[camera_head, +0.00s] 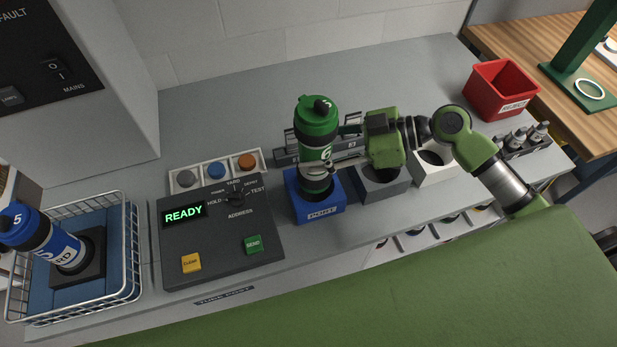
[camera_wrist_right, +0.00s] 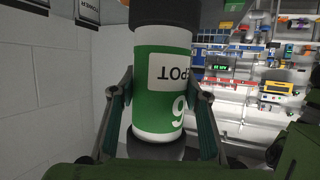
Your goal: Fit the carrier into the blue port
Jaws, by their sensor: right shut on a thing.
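The wrist view also shows the carrier (camera_wrist_right: 160,90) between the two fingers (camera_wrist_right: 160,120). The blue port (camera_head: 318,211) is a blue block on the bench, directly under the carrier. The carrier's lower end overlaps the port's opening; I cannot tell how far it is inside. My left gripper is not in view.
A grey port (camera_head: 380,190) and a white port (camera_head: 436,170) stand to the right of the blue one. A control panel (camera_head: 222,240) reading READY is at left. A wire basket (camera_head: 130,250) holds a blue carrier (camera_head: 45,240). A red bin (camera_head: 500,92) stands at back right.

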